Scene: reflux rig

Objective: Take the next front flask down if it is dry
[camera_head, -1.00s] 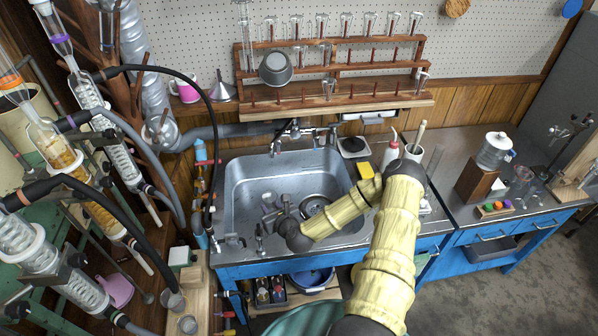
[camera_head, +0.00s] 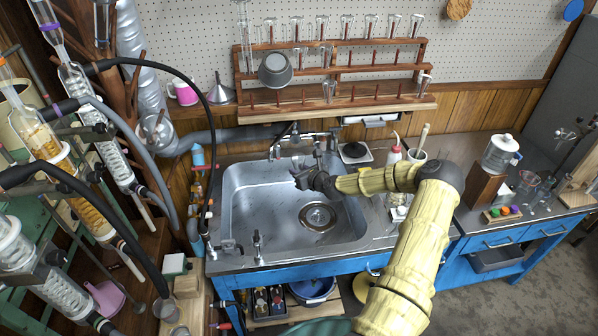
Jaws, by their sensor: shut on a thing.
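The wooden drying rack (camera_head: 395,72) is on the pegboard wall above the sink. Several clear glass vessels hang upside down along its top row. Whether the glass is wet or dry cannot be told. My gripper (camera_head: 303,178) is over the back of the sink, below the rack and near the tap.
The steel sink (camera_head: 262,215) looks empty around its drain. The tap (camera_head: 298,142) stands close to my gripper. Glass condensers and hoses (camera_head: 105,150) crowd the left side.

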